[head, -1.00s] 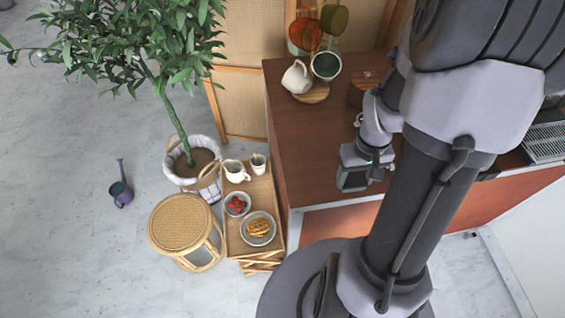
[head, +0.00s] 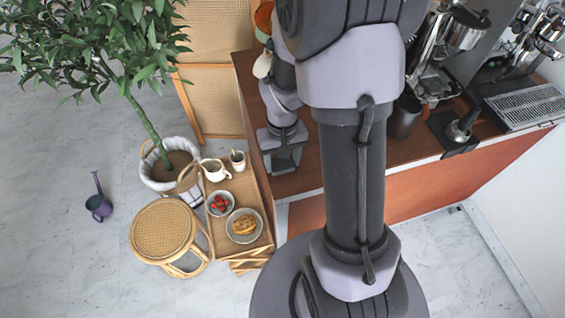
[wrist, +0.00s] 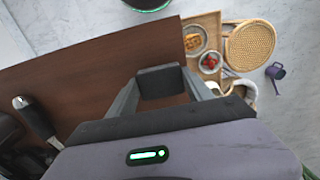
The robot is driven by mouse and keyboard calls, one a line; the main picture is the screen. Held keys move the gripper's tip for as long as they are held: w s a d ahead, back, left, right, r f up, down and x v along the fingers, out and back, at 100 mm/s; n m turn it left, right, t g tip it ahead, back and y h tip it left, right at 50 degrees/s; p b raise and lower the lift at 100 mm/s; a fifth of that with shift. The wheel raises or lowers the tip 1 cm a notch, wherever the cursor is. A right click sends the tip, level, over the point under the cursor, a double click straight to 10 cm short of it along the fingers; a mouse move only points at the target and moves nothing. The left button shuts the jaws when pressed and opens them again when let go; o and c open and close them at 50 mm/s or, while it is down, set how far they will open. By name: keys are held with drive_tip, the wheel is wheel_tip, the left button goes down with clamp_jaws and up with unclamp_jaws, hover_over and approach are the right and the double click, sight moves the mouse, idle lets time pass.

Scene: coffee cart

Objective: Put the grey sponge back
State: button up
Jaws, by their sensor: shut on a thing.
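My gripper (wrist: 162,92) is shut on a dark grey block, which I take to be the grey sponge (wrist: 161,83). The sponge sits between the two fingers in the wrist view, held over the brown counter top (wrist: 90,75). In the head view my gripper (head: 283,160) is above the left front part of the counter, near its edge. The sponge cannot be clearly made out there. My arm hides much of the counter's middle and back.
Right on the counter are a dark cup (head: 404,118), a portafilter (head: 460,132) and a drip tray (head: 524,106). Left of the counter stand a wooden serving cart (head: 262,190) with plates and jugs, a rattan stool (head: 162,228) and a potted tree (head: 145,120). Floor is clear in front.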

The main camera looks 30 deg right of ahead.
sight(283, 163)
drive_tip(key=o, duration=1.2)
drive_tip(key=shift+f, duration=0.1)
wheel_tip(283, 163, up, 12)
drive_tip(key=p, duration=0.5)
drive_tip(key=s+a+r+t, duration=0.2)
drive_tip(key=s+a+r, duration=0.1)
drive_tip(key=a+r, duration=0.1)
drive_tip(key=s+a+r+t+y, duration=0.1)
drive_tip(key=s+a+r+t, duration=0.1)
drive_tip(key=s+a+r, duration=0.2)
drive_tip(key=s+a+r+m+t+y, duration=0.1)
drive_tip(key=s+a+r, duration=0.3)
drive_tip(key=a+r, duration=0.2)
drive_tip(key=shift+a+r+t, duration=0.15)
drive_tip(key=shift+r+t, duration=0.05)
drive_tip(key=shift+r, duration=0.4)
drive_tip(key=shift+a+r+t, duration=0.1)
drive_tip(key=shift+r+t, duration=0.1)
drive_tip(key=shift+r, duration=0.4)
